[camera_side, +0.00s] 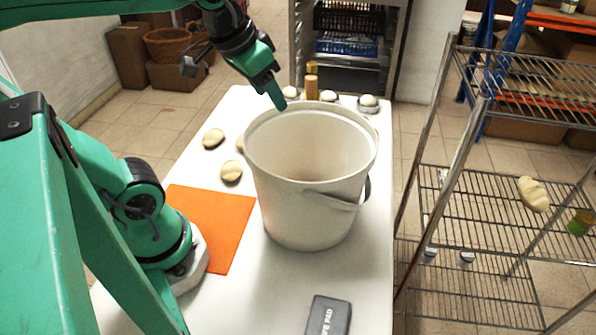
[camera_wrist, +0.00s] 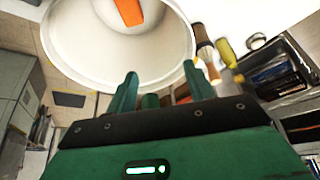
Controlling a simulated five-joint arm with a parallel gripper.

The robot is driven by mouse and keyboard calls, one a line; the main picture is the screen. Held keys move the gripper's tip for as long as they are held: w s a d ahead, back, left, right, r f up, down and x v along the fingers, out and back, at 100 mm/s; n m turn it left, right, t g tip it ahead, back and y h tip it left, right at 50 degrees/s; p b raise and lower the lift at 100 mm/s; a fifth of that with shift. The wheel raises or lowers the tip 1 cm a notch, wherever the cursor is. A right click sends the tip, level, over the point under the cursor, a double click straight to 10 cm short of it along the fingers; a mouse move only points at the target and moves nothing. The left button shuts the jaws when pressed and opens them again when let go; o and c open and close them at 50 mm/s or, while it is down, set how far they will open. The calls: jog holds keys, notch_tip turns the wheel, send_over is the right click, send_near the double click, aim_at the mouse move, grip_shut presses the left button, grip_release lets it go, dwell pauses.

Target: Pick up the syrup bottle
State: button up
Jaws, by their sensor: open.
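A small amber-brown bottle (camera_side: 311,88) with a yellowish cap, seemingly the syrup bottle, stands upright at the far end of the white table, behind the bucket. Its lower part is hidden by the bucket rim. My gripper (camera_side: 275,96) is above the bucket's far rim, left of the bottle and apart from it, pointing down. In the wrist view my gripper (camera_wrist: 160,90) shows two separated green fingers with nothing held between them. A brown bottle-like shape (camera_wrist: 204,42) and a yellow one (camera_wrist: 227,52) appear right of the bucket there; I cannot tell which is the syrup bottle.
A large white bucket (camera_side: 310,215) fills the middle of the table. An orange mat (camera_side: 215,225), tan lumps (camera_side: 231,172) and a dark box (camera_side: 328,316) lie around it. Pale round-topped items (camera_side: 368,103) stand near the bottle. A wire rack (camera_side: 490,240) is at the right.

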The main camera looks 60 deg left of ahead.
jog(key=w+a+r+g, duration=0.1)
jog(key=w+a+r, duration=0.1)
jog(key=w, duration=0.3)
jog(key=w+a+r, duration=0.2)
jog(key=w+a, duration=0.1)
jog(key=w, duration=0.2)
jog(key=n+g, duration=0.3)
jog(key=g, duration=0.1)
send_over(312, 63)
jog(key=f, duration=0.9)
jog(key=shift+w+d+f, duration=0.15)
jog(key=shift+d+f, duration=0.25)
jog(key=shift+a+f, duration=0.25)
jog(key=shift+a, duration=0.05)
jog(key=shift+f, duration=1.3)
jog(key=shift+f, duration=0.15)
jog(key=shift+f, duration=2.45)
jog(key=shift+c, duration=0.2)
